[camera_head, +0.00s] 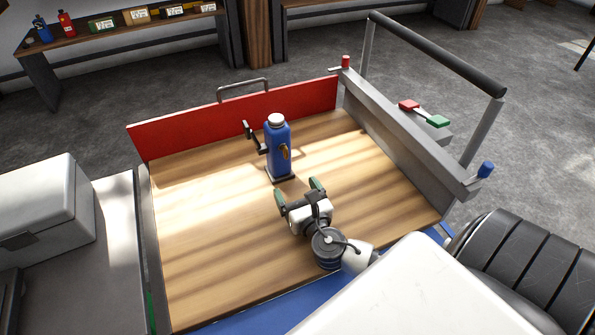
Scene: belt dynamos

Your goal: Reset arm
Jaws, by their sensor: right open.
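My right gripper (300,194) comes in from the lower right over the wooden work surface (210,220). Its two green-padded fingers are apart and nothing shows between them. A blue bottle-shaped dynamo (277,150) with a grey cap stands upright on a dark base, just beyond the fingertips and apart from them. My left gripper is not in view.
A red panel (230,117) with a handle closes the far side. A grey rail (405,130) with red and green buttons and a black-topped bar (440,55) bounds the right. A white case (40,210) stands at left. A shelf (120,32) holds bottles and boxes.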

